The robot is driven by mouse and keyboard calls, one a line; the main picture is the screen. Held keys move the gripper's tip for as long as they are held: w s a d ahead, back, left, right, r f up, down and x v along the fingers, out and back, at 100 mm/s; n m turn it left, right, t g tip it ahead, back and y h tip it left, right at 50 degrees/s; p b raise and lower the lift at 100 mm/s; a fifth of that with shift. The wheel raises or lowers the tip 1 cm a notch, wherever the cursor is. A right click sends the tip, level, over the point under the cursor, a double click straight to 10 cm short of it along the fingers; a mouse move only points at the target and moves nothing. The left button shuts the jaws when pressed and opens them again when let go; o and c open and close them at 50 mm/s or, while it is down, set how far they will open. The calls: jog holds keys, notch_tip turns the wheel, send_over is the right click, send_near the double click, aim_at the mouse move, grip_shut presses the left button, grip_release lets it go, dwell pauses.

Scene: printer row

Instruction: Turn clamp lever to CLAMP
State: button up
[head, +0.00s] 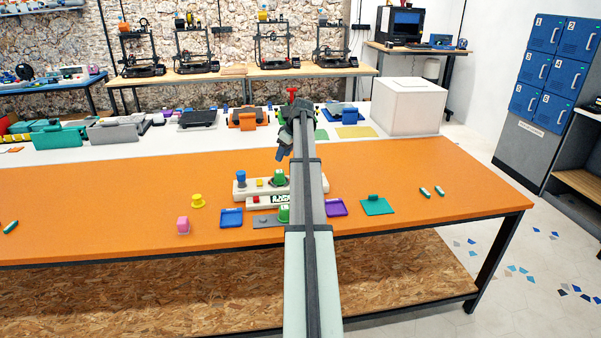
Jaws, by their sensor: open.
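My gripper (283,153) is at the far end of my arm, over the back part of the orange table (100,200). Its dark fingers point down and a little left, and it holds nothing that I can see; the gap between them is hard to make out. A small red handle-like part (291,92) shows just above and behind the gripper. It may be the clamp lever, but I cannot tell, and my arm and gripper hide what is below it. No CLAMP marking is readable.
A cream panel (241,191) with coloured knobs stands below the gripper, partly behind my arm. Orange and dark fixtures and a white box (408,106) stand behind. The table's left middle is clear.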

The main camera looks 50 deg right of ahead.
jog(key=s+d+r, duration=0.2)
jog(key=s+d, duration=0.5)
jog(key=s, duration=0.1)
jog(key=shift+m, duration=0.4)
jog(key=x, duration=1.3)
jog(key=shift+f, duration=0.2)
jog(key=shift+c, duration=0.3)
grip_shut()
